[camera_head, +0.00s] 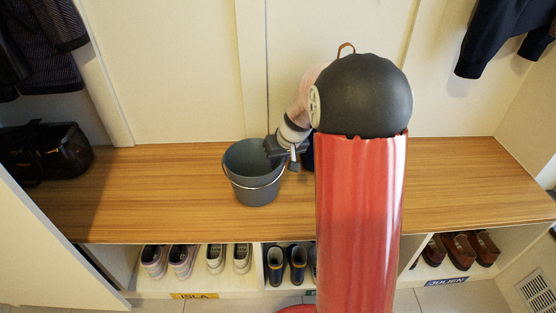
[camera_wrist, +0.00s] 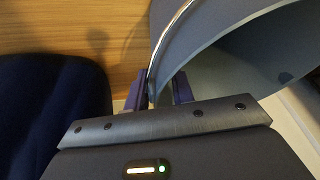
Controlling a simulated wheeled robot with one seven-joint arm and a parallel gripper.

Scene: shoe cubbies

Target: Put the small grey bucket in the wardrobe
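The small grey bucket (camera_head: 254,190) stands upright on the wooden bench top, with its wire handle hanging down over its front. My gripper (camera_head: 278,150) is at the bucket's right rim. In the wrist view, the bucket (camera_wrist: 230,45) fills the upper right, and its rim runs down between the two fingers of my gripper (camera_wrist: 162,90). The fingers stand apart, with a gap still showing beside the rim. No wardrobe can be clearly made out apart from the hanging-clothes bays.
The wooden bench top (camera_head: 130,190) has free room left of the bucket. A dark blue thing (camera_wrist: 50,110) lies close beside my gripper, mostly hidden by my arm in the head view. A black bag (camera_head: 45,152) sits far left. Shoes (camera_head: 285,262) fill cubbies below; clothes hang above.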

